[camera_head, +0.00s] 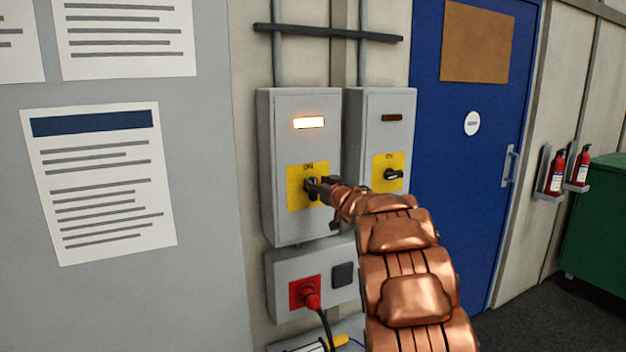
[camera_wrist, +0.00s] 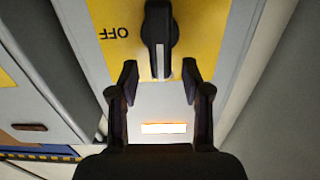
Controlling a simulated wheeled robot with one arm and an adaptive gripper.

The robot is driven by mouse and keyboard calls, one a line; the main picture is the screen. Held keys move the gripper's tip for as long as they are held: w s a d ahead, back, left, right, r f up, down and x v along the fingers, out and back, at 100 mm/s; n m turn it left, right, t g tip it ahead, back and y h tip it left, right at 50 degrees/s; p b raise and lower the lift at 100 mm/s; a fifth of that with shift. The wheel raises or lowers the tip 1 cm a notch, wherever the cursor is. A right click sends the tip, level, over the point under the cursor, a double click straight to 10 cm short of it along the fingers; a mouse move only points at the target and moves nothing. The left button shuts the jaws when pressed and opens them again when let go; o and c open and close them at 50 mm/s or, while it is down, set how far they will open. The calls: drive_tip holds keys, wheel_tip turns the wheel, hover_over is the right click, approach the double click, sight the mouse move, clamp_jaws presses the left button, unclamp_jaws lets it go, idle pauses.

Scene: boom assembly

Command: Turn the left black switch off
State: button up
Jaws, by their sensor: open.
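The left black switch (camera_wrist: 158,40) sits on a yellow plate (camera_head: 295,205) on the left grey box (camera_head: 290,130), whose lamp (camera_head: 309,122) is lit. In the wrist view, which is upside down, its handle is in line with the lamp and its white mark points towards it. An OFF label (camera_wrist: 114,33) stands beside it. My gripper (camera_head: 319,188) is at this switch in the head view and partly hides it. In the wrist view, my gripper (camera_wrist: 160,80) is open, with one finger each side of the handle's lamp-side end; contact cannot be told.
The right grey box (camera_head: 383,135) has a similar black switch (camera_head: 393,174), set sideways, and an unlit lamp (camera_head: 391,118). Below is a socket box (camera_head: 285,262) with a red plug (camera_head: 311,298) and cable. A blue door (camera_head: 470,190) is to the right.

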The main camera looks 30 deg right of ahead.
drive_tip(key=shift+w+p, duration=0.3)
drive_tip(key=shift+w, duration=1.05)
clamp_jaws()
